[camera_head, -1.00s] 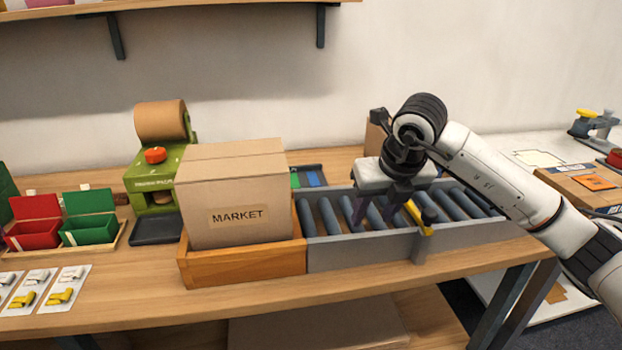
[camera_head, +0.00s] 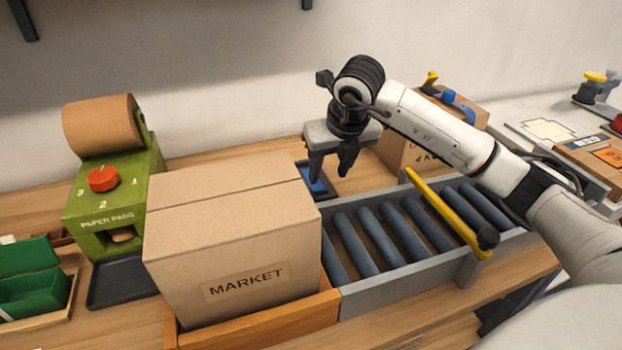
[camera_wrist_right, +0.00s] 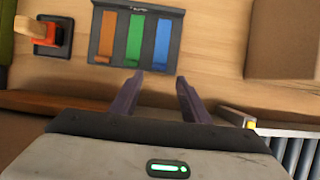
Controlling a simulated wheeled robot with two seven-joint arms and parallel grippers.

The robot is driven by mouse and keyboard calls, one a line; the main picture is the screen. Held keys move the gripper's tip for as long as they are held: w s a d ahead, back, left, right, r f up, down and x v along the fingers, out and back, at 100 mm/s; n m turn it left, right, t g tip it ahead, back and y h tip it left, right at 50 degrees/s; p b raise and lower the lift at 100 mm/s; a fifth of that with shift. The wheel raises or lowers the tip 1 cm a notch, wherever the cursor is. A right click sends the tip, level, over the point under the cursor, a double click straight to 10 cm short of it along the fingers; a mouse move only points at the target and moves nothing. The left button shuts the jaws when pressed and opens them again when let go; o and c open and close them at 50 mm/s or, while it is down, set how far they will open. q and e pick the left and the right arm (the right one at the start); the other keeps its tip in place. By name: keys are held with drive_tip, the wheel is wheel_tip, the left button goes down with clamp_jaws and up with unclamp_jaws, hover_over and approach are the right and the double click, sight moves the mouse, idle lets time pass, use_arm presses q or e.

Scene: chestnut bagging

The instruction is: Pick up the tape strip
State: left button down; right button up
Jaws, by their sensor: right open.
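A dark tray (camera_wrist_right: 108,58) holds an orange strip (camera_wrist_right: 101,34), a green strip (camera_wrist_right: 134,38) and a blue strip (camera_wrist_right: 162,40) side by side in the right wrist view. In the head view only the blue strip (camera_head: 316,182) and the tray's right part show; the carton hides the rest. My right gripper (camera_head: 331,172) is open with its fingers pointing down near the tray. In the right wrist view its fingertips (camera_wrist_right: 160,78) lie just below the tray's near edge in the picture, with nothing between them. My left gripper is not in view.
The MARKET carton (camera_head: 235,235) stands left of the roller conveyor (camera_head: 400,235), which has a yellow bar (camera_head: 448,212) across it. A brown box (camera_head: 402,150) stands behind the conveyor. A green paper-pad dispenser (camera_head: 115,190) is at the left. A red-based stamp-like item (camera_wrist_right: 53,37) is left of the tray.

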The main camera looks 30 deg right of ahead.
sight(321, 193)
drive_tip(key=x, duration=0.7)
drive_tip(key=shift+a, duration=0.1)
clamp_jaws()
